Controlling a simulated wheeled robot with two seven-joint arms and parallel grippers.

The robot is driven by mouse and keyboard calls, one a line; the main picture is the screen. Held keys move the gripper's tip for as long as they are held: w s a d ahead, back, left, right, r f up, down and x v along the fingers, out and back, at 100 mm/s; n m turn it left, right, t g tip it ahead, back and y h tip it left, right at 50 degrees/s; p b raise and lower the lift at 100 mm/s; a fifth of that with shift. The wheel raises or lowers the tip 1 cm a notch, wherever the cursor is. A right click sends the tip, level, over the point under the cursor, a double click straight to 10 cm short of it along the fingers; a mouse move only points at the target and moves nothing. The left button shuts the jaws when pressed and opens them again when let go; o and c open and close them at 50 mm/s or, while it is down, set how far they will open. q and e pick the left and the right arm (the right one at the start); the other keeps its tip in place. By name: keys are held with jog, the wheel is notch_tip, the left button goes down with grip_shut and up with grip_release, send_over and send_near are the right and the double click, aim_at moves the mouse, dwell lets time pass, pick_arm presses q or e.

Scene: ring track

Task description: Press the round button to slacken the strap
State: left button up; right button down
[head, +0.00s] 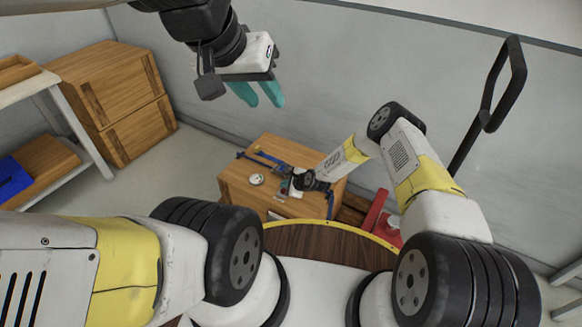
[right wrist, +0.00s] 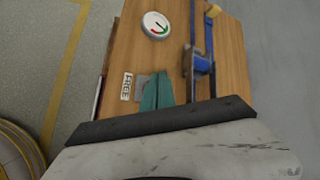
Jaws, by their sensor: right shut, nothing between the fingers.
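A blue strap (right wrist: 188,85) with a blue metal fitting (right wrist: 202,65) runs across the top of a wooden box (right wrist: 232,60). In the head view the box (head: 235,192) stands low against the wall. A small grey plate (right wrist: 141,84) lies beside a white label (right wrist: 127,87) that seems to read FREE. I cannot see the round button; my fingers cover part of the plate. My right gripper (right wrist: 158,80) is shut and empty, its teal fingertips over the plate; contact cannot be told. My left gripper (head: 265,104) is raised, its teal fingers apart and empty.
A round white dial (right wrist: 156,25) with red and green marks sits on the box top near the strap. A red object (head: 374,213) stands right of the box.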

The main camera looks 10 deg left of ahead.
aim_at(285, 191)
jog(key=shift+f, duration=0.15)
jog(key=shift+f, duration=0.25)
jog(key=shift+f, duration=0.55)
dwell(0.5)
jog(key=shift+r, duration=1)
jog(key=shift+r, duration=2.5)
